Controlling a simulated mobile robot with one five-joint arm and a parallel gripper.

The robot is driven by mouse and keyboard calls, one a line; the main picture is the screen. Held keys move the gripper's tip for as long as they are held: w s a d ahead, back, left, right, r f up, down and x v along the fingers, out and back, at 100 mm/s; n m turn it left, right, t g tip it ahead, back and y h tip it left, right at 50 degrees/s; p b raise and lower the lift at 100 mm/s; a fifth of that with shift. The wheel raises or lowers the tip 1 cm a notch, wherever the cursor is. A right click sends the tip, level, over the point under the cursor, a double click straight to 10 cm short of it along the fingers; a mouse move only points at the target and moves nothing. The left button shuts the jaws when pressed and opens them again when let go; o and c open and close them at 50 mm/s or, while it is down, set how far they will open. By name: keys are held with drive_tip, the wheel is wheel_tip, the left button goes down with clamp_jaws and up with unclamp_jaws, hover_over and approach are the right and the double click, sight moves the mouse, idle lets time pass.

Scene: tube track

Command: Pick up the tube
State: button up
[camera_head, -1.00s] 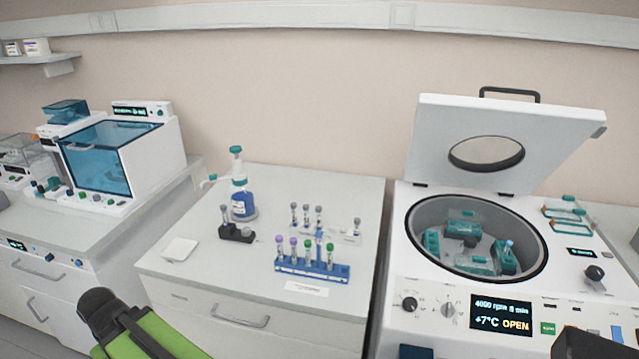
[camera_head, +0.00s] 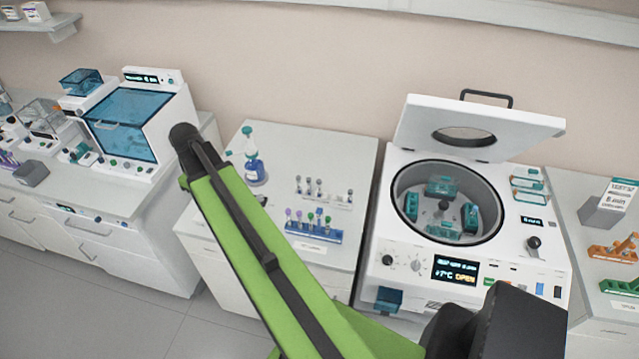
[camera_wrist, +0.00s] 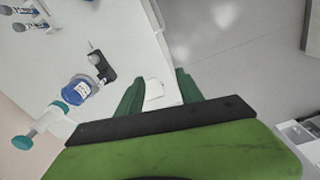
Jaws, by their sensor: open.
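Several capped tubes (camera_head: 299,219) with purple, grey and green caps stand in a blue rack (camera_head: 313,235) on the middle bench in the head view. Several grey-capped tubes (camera_head: 308,184) stand behind it. In the wrist view, blue-labelled tubes (camera_wrist: 30,25) show at the top left, and a small black holder (camera_wrist: 103,68) stands left of the fingers. My gripper (camera_wrist: 157,85) is open and empty, its two green fingers apart over a white pad (camera_wrist: 153,90) near the bench edge. In the head view my green arm hides the holder, and the gripper cannot be made out.
A blue dispenser bottle (camera_wrist: 80,90) stands left of my gripper in the wrist view. An open centrifuge (camera_head: 400,250) with teal buckets stands right of the middle bench (camera_head: 350,150). A blue-lidded machine (camera_head: 130,120) is at the left. Floor (camera_head: 150,320) shows between benches.

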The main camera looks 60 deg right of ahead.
drive_tip(key=s+d+n, duration=0.1)
drive_tip(key=s+d, duration=0.3)
drive_tip(key=d, duration=0.7)
drive_tip(key=s+d, duration=0.5)
drive_tip(key=d, duration=0.7)
drive_tip(key=n, duration=0.1)
hover_over(319, 188)
drive_tip(key=f+b, duration=1.7)
drive_tip(key=f, duration=0.1)
drive_tip(key=shift+w+d+b, duration=0.15)
drive_tip(key=shift+d+b, duration=0.2)
drive_tip(key=shift+b, duration=0.05)
drive_tip(key=shift+r, duration=0.2)
drive_tip(key=shift+c, duration=0.4)
clamp_jaws()
